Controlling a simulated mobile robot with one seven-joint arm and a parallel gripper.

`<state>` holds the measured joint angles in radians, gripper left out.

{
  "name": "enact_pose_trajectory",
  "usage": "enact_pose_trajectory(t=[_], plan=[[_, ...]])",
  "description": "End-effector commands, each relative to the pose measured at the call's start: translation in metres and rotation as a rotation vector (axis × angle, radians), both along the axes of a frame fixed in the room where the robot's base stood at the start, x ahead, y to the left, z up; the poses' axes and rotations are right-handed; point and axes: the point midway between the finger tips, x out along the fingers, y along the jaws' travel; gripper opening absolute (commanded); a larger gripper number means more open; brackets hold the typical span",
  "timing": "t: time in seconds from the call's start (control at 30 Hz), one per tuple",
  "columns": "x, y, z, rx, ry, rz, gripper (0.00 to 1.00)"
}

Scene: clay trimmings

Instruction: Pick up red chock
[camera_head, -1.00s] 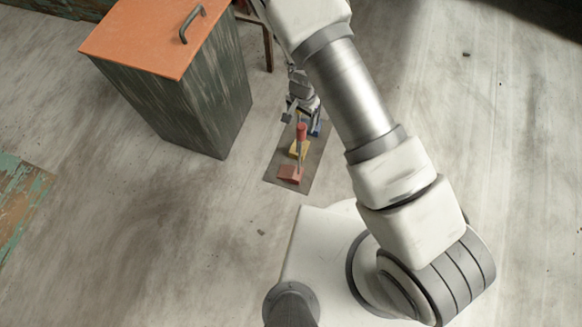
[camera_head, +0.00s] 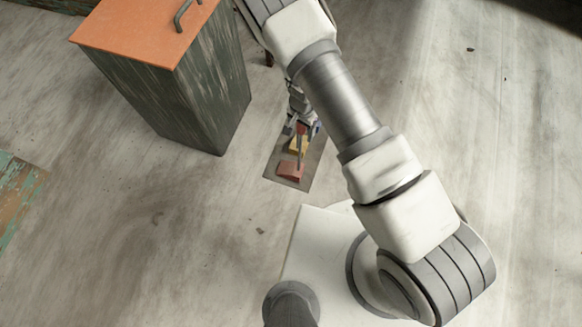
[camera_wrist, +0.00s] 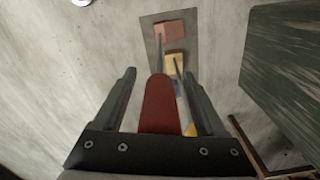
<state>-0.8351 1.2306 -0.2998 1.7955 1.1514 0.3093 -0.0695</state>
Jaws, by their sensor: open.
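The red chock is a red block (camera_head: 289,171) at the near end of a dark mat, with a thin rod rising from it to a red grip. In the wrist view the block (camera_wrist: 169,30) is near the top, and the rounded red grip (camera_wrist: 159,105) is large and close. My gripper (camera_wrist: 159,73) is open, with one finger on each side of the grip. A gap shows on both sides of it. In the head view my gripper (camera_head: 301,126) is at the top of the rod and partly covers the red grip.
A yellow block (camera_head: 298,146) with its own thin rod sits behind the red block on the mat (camera_head: 307,176). A blue block, mostly hidden, is farther back. A tall dark cabinet (camera_head: 205,95) with an orange top stands close on the left.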

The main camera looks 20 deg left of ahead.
Motion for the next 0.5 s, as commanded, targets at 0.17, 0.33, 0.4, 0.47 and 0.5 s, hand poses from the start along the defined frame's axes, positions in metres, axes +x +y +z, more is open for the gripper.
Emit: enact_pose_trajectory(t=[0.17, 0.33, 0.4, 0.47, 0.5], plan=[[-0.0001, -0.0001, 0.0005, 0.0, 0.0, 0.0, 0.54], [-0.0002, 0.0, 0.0005, 0.0, 0.0, 0.0, 0.23], [-0.0002, 0.0, 0.0005, 0.0, 0.001, 0.0, 0.11], [-0.0002, 0.0, 0.0006, 0.0, 0.001, 0.0, 0.0], [-0.0002, 0.0, 0.0006, 0.0, 0.001, 0.0, 0.0]])
